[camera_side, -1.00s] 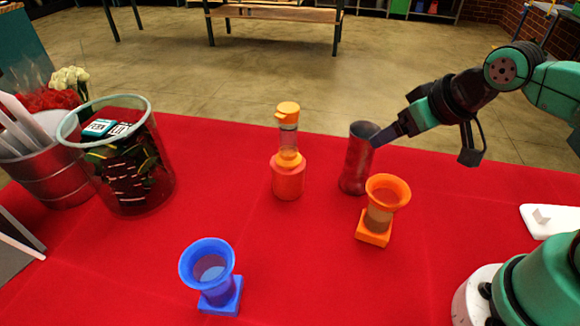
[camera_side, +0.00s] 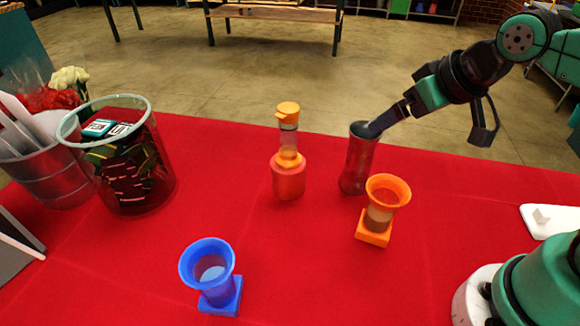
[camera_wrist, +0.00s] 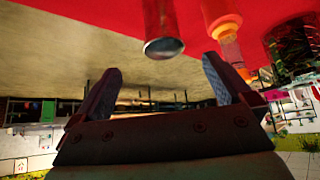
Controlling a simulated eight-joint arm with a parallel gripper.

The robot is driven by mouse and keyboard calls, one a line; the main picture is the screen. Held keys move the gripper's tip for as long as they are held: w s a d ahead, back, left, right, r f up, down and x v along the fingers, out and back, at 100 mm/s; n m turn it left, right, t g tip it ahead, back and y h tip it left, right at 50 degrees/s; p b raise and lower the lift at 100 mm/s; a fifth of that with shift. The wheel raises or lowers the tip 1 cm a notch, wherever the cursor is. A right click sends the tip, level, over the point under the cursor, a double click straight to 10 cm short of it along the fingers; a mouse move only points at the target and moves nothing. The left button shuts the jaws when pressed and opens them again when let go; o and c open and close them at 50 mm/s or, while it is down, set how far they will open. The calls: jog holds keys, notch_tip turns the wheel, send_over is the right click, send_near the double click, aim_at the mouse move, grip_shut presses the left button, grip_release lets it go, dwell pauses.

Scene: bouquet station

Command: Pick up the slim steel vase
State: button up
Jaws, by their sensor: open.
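The slim steel vase (camera_side: 358,160) stands upright on the red table, a tall dark metal cylinder reflecting red. It also shows in the wrist view (camera_wrist: 161,28), upside down, with its round rim just ahead of the gap between the fingers. My gripper (camera_side: 375,129) is at the height of the vase's rim, at its upper right side. In the wrist view my gripper (camera_wrist: 160,80) has its two fingers wide apart with nothing between them. Whether a fingertip touches the rim, I cannot tell.
An orange funnel-topped holder (camera_side: 386,192) stands close in front of the vase. An orange-capped bottle (camera_side: 288,165) is to its left. A blue holder (camera_side: 208,262), a clear bin (camera_side: 140,180) and a metal bucket (camera_side: 50,175) are further left. The red cloth (camera_side: 310,270) is clear at front centre.

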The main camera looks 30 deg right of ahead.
aim_at(361, 140)
jog(key=w+d+r+m+y, duration=0.15)
jog(key=m+y, duration=0.45)
jog(key=m, duration=0.6)
jog(key=w+d+m+y, duration=0.2)
jog(key=m+y, duration=0.3)
jog(key=m, duration=0.6)
jog(key=shift+m+g+y, duration=0.3)
jog(key=shift+g+y, duration=0.1)
jog(key=shift+y, duration=0.1)
jog(key=shift+w+a+f, duration=0.4)
jog(key=shift+a+f, duration=0.3)
jog(key=shift+f, duration=0.95)
jog(key=shift+w+a+f, duration=0.45)
jog(key=shift+a+f, duration=0.3)
jog(key=shift+f, duration=0.85)
jog(key=shift+w+a+f, duration=0.4)
jog(key=shift+a+f, duration=0.3)
jog(key=shift+f, duration=0.95)
grip_shut()
